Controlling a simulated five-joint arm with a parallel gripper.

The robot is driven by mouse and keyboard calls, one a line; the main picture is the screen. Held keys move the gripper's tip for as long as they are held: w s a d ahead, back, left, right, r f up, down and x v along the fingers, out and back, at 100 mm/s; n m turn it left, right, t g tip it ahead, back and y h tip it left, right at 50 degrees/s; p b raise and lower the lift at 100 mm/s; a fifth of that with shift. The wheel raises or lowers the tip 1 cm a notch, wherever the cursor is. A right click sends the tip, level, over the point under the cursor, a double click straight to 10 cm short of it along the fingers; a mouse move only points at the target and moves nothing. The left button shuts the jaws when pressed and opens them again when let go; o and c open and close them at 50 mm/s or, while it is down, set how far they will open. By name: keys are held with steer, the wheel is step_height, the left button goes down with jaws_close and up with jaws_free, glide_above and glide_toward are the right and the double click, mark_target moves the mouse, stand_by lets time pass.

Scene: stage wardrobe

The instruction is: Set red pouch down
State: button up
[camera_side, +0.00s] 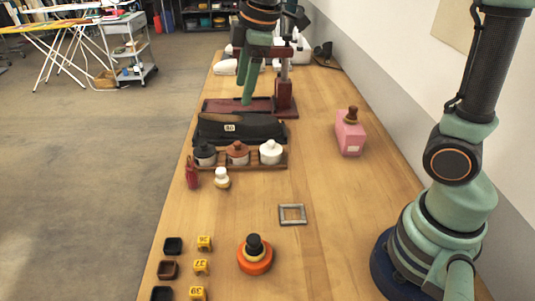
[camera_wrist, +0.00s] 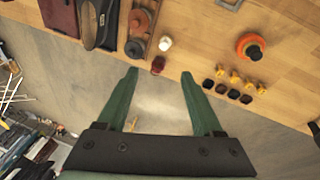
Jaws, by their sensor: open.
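The red pouch (camera_side: 192,172) is small and dark red. It stands on the wooden table close to its left edge, beside a small white-topped bottle (camera_side: 222,179). In the wrist view the pouch (camera_wrist: 158,66) shows at the table edge, between the fingertips in the picture but beyond them. My gripper (camera_side: 248,98) is up at the far part of the table, well behind the pouch. In the wrist view my gripper (camera_wrist: 159,76) has its two green fingers wide apart with nothing between them.
A rack of lidded jars (camera_side: 238,165) and a black case (camera_side: 240,130) lie between my gripper and the pouch. A dark red stand (camera_side: 284,95) is beside my gripper.

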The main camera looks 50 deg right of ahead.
steer(key=s+d+f+m+t, duration=0.2)
steer(key=s+d+m, duration=0.3)
steer(key=s+m, duration=0.6)
steer(key=shift+s+d+m, duration=0.2)
steer(key=shift+s+m, duration=0.1)
steer(key=shift+s, duration=0.55)
